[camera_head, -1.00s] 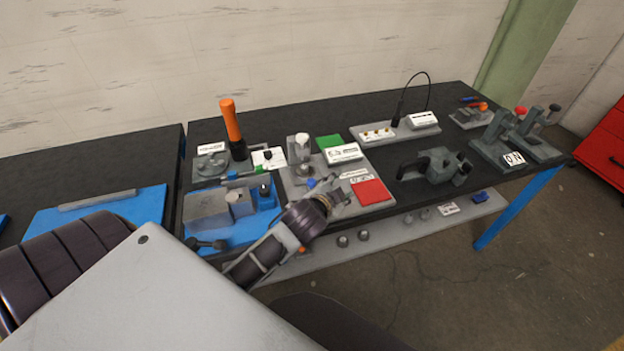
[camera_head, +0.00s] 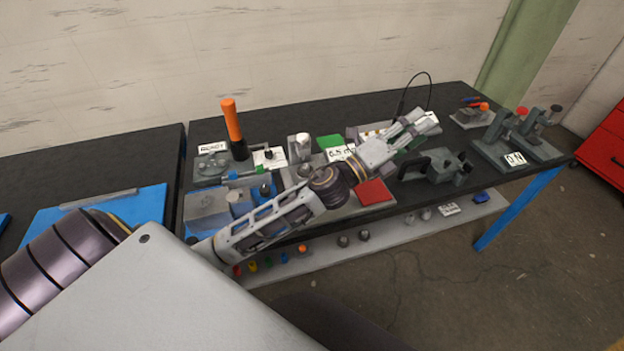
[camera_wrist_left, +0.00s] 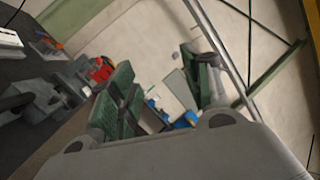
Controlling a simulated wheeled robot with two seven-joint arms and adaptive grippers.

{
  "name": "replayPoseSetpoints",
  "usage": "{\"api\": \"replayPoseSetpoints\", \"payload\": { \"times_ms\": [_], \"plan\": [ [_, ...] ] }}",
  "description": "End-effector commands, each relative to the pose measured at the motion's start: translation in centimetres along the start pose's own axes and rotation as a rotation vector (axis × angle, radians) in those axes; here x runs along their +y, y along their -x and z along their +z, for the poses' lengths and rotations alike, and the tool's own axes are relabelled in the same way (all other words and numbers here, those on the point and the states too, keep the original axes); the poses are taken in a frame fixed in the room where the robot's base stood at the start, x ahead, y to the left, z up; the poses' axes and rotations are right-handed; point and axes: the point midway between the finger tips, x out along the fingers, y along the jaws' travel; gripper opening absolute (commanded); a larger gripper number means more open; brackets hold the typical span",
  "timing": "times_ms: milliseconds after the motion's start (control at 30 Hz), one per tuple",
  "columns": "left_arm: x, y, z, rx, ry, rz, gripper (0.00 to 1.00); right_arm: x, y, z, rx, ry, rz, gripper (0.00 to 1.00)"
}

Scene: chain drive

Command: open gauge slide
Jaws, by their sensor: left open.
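My left gripper (camera_head: 425,125) is over the back middle of the bench, in front of the white-labelled strip (camera_head: 372,132). It is open, with nothing seen between its fingers. In the left wrist view its green-padded fingers (camera_wrist_left: 160,88) stand apart. I cannot tell for sure which part is the gauge slide. A grey plate fixture with a white-capped post (camera_head: 300,147), a green square (camera_head: 329,142) and a red square (camera_head: 375,192) lies under my left forearm, which hides much of it. A small label (camera_head: 340,152) there is partly covered. My right gripper is not in view.
A dark clamp-like device (camera_head: 440,167) stands just below the gripper. Toggle clamps (camera_head: 515,140) stand at the right end. An orange-handled tool (camera_head: 232,125) and a blue tray (camera_head: 197,236) are at left. A lower shelf (camera_head: 385,229) holds small parts.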

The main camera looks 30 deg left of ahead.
Motion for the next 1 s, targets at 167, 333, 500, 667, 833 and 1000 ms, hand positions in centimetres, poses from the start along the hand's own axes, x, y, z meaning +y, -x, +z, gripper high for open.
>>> {"api": "replayPoseSetpoints", "payload": {
  "times_ms": [167, 333, 500, 667, 833, 1000],
  "plan": [
    [-1.6, -1.0, -2.6, 0.161, -0.206, -0.097, 0.49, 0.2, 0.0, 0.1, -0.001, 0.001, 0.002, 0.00],
    [-2.3, -1.2, -5.1, 0.316, -0.400, -0.182, 0.49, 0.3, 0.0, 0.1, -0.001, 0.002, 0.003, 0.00],
    [-2.0, -0.8, -7.4, 0.476, -0.593, -0.258, 0.49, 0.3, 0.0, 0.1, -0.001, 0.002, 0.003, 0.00],
    [-0.9, 0.1, -9.1, 0.630, -0.767, -0.319, 0.49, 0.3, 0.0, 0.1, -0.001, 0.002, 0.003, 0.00],
    [1.0, 1.5, -10.0, 0.800, -0.947, -0.373, 0.49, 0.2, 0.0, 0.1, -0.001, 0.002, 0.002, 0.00],
    [3.4, 3.2, -10.0, 0.980, -1.114, -0.414, 0.49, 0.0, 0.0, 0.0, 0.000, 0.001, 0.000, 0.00]
  ]
}}
